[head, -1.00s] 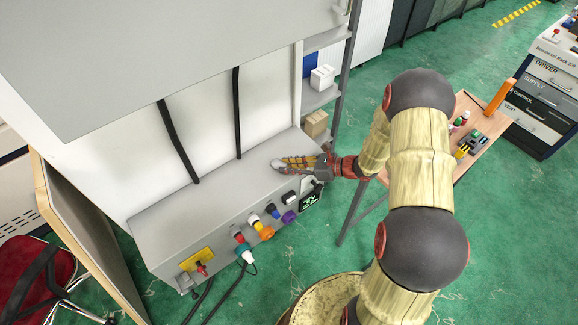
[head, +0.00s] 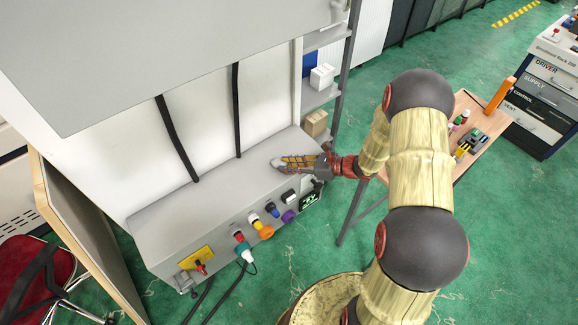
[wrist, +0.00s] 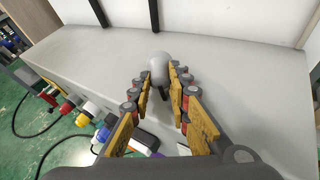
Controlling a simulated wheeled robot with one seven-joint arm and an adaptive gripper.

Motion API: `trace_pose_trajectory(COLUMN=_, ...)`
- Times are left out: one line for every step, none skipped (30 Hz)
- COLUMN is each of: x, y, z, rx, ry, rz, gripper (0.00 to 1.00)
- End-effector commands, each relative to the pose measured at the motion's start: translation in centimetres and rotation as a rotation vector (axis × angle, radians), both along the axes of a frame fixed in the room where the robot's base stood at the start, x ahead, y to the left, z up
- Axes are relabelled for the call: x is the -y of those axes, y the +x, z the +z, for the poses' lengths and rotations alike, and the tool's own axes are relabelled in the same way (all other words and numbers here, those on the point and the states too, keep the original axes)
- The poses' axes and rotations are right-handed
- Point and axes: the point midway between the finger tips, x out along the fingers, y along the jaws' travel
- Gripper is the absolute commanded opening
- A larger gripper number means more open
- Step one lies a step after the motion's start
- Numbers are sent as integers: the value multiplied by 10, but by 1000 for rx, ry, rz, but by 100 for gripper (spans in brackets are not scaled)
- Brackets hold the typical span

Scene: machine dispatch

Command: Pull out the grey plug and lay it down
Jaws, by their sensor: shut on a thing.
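My gripper (head: 284,162) is shut on the grey plug (wrist: 160,66), a rounded pale grey piece between the fingertips in the wrist view. In the head view the plug (head: 276,162) shows just past the fingertips. The plug is over the flat grey top of the machine's ledge (head: 215,192), clear of the front row of connectors. I cannot tell whether it touches the top. The fingers hide part of it.
Coloured connectors line the ledge's front, among them a red one (head: 239,236), an orange one (head: 266,232) and a purple one (head: 289,216). Two black cables (head: 237,110) run down the white back wall. A wooden side table (head: 463,172) holds small parts. The ledge top is otherwise bare.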

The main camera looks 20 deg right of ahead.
Motion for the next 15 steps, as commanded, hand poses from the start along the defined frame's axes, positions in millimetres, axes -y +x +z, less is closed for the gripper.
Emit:
trace_pose_trajectory(x=-2, y=-7, z=-14, rx=-26, ry=-2, rz=-1, gripper=0)
trace_pose_trajectory(x=-2, y=-7, z=-15, rx=-27, ry=-2, rz=-1, gripper=0)
trace_pose_trajectory(x=-3, y=-7, z=-17, rx=-28, ry=-1, rz=-1, gripper=0)
trace_pose_trajectory(x=-3, y=-8, z=-18, rx=-29, ry=-1, rz=-1, gripper=0)
trace_pose_trajectory(x=-3, y=-8, z=-18, rx=-29, ry=0, rz=-1, gripper=0)
trace_pose_trajectory(x=-3, y=-9, z=-20, rx=-31, ry=0, rz=-1, gripper=0)
trace_pose_trajectory(x=-3, y=-9, z=-20, rx=-31, ry=0, rz=0, gripper=0)
trace_pose_trajectory(x=-3, y=-9, z=-21, rx=-31, ry=0, rz=0, gripper=0)
trace_pose_trajectory(x=-4, y=-9, z=-22, rx=-32, ry=1, rz=0, gripper=0)
trace_pose_trajectory(x=-4, y=-9, z=-22, rx=-32, ry=1, rz=1, gripper=0)
trace_pose_trajectory(x=-4, y=-9, z=-23, rx=-33, ry=1, rz=1, gripper=0)
trace_pose_trajectory(x=-4, y=-10, z=-23, rx=-33, ry=1, rz=1, gripper=0)
trace_pose_trajectory(x=-4, y=-10, z=-23, rx=-33, ry=1, rz=2, gripper=0)
trace_pose_trajectory(x=-4, y=-10, z=-23, rx=-34, ry=2, rz=1, gripper=0)
trace_pose_trajectory(x=-4, y=-10, z=-23, rx=-34, ry=2, rz=1, gripper=0)
